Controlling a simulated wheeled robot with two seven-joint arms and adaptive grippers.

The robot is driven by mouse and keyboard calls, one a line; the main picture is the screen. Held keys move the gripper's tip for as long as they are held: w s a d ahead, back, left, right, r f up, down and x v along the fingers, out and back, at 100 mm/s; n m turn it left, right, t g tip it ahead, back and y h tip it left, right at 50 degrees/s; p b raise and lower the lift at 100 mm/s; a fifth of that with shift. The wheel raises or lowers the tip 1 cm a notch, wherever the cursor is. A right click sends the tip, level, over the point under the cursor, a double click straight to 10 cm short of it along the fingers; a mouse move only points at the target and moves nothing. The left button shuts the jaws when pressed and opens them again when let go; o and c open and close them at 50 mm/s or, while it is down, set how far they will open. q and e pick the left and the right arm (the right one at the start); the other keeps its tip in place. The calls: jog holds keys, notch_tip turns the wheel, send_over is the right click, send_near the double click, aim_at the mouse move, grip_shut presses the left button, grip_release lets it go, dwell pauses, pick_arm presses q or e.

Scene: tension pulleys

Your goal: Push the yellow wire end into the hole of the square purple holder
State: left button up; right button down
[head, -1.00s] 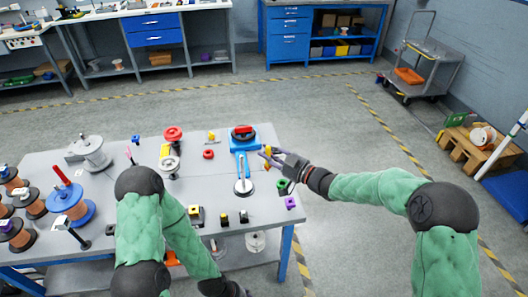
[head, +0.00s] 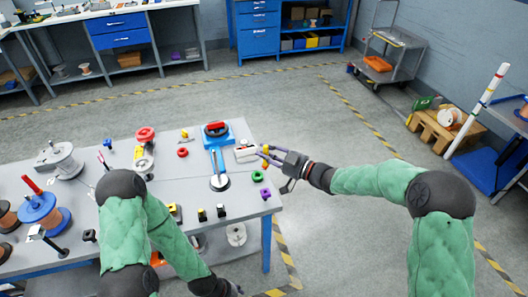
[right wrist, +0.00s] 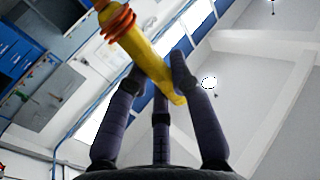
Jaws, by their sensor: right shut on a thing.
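The yellow wire end (head: 265,150) is held in my right gripper (head: 272,157), at the table's right edge. The right wrist view shows the yellow wire end (right wrist: 148,58) slanting between the fingers (right wrist: 158,85), with orange-red bands near its upper end. The square purple holder (head: 265,192) stands on the table's front right corner, below and apart from the wire end in the picture. Its hole is too small to make out. My left gripper (head: 232,289) shows only partly at the bottom edge; its fingers cannot be judged.
A green ring (head: 257,176) lies just behind the holder. A white block (head: 246,154) lies near the right edge, beside a blue fixture (head: 217,140) with a red top. Small black pieces (head: 221,210) stand along the front edge.

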jog(key=shift+f, duration=0.1)
dwell(0.3)
notch_tip(320, 180, down, 10)
jog(key=b, duration=0.6)
dwell(0.6)
jog(key=shift+f+b, duration=0.4)
jog(key=shift+f, duration=0.25)
jog(key=shift+f+b, duration=0.6)
jog(key=shift+f, duration=0.4)
dwell(1.5)
jog(key=c, duration=1)
grip_release()
jog(key=shift+o, duration=0.8)
